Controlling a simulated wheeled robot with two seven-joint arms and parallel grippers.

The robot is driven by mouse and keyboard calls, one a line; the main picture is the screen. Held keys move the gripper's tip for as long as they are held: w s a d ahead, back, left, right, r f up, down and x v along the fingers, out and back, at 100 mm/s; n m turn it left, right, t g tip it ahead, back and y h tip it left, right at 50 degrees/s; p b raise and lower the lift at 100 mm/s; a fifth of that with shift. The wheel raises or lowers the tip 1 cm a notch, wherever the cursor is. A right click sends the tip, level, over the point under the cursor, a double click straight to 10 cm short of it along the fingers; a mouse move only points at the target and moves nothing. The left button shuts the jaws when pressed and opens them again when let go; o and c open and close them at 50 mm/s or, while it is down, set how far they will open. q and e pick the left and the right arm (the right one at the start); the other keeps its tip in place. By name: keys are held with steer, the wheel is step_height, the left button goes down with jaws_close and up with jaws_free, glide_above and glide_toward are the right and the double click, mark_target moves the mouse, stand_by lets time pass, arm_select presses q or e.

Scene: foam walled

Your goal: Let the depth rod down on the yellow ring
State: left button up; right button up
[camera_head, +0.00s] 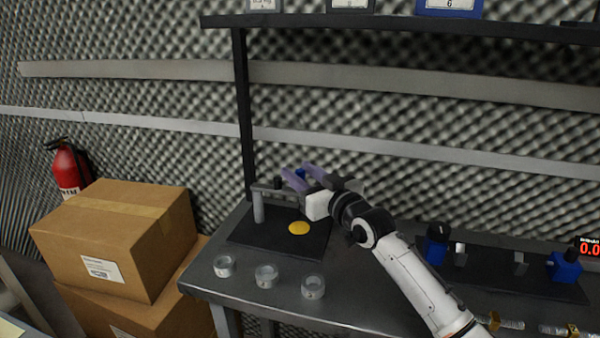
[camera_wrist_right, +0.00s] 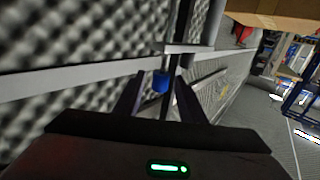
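The yellow ring (camera_head: 299,228) lies flat on the black base plate (camera_head: 262,240) of a stand with a grey post (camera_head: 258,207). A short dark arm reaches from the post toward my gripper. My right gripper (camera_head: 304,174) is above and behind the ring, its purple fingers apart. A small blue knob (camera_head: 299,173) shows between them; it looks like the top of the depth rod. In the right wrist view the blue knob (camera_wrist_right: 161,82) sits between the fingers with space on both sides. The rod's lower part is not clear. My left gripper is out of view.
Several small grey cups (camera_head: 266,277) line the table's front edge. A dark tray with blue-and-black devices (camera_head: 565,267) is at the right. A shelf (camera_head: 400,23) spans overhead on a dark upright (camera_head: 243,110). Cardboard boxes (camera_head: 115,238) stand left of the table.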

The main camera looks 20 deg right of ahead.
steer(key=shift+w+a, duration=0.1)
steer(key=shift+w, duration=0.05)
steer(key=shift+c, duration=0.3)
steer(key=c, duration=0.8)
steer(key=shift+o, duration=0.2)
steer(key=shift+f+b, duration=0.7)
steer(key=shift+f, duration=0.8)
steer(key=o, duration=0.8)
steer(key=shift+r, duration=0.1)
